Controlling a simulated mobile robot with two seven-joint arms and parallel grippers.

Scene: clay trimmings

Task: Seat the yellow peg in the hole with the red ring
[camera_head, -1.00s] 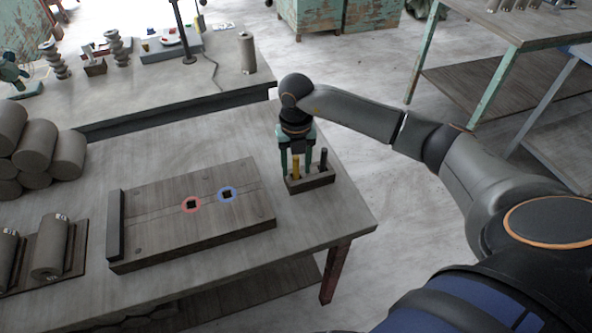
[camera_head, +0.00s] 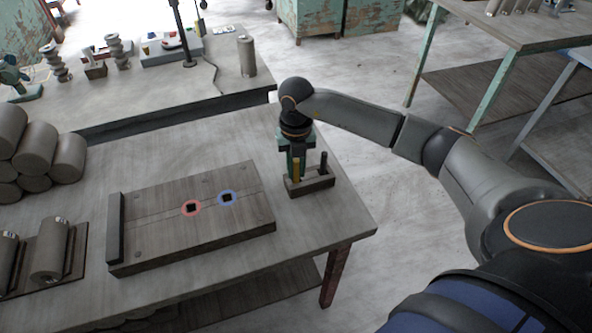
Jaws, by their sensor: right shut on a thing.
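The yellow peg (camera_head: 296,169) stands upright in a small dark holder (camera_head: 318,186) at the right end of the table. My right gripper (camera_head: 295,166) points down over the holder and is shut on the yellow peg; its fingers partly cover the peg. The red ring (camera_head: 184,209) surrounds a dark square hole in the wooden board, left of the holder. My left gripper is not in view.
A dark peg (camera_head: 323,162) stands in the same holder, close right of my gripper. A blue ring (camera_head: 234,199) surrounds a second hole in the board (camera_head: 160,240). Clay cylinders (camera_head: 35,145) are stacked at the left. The table between board and holder is clear.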

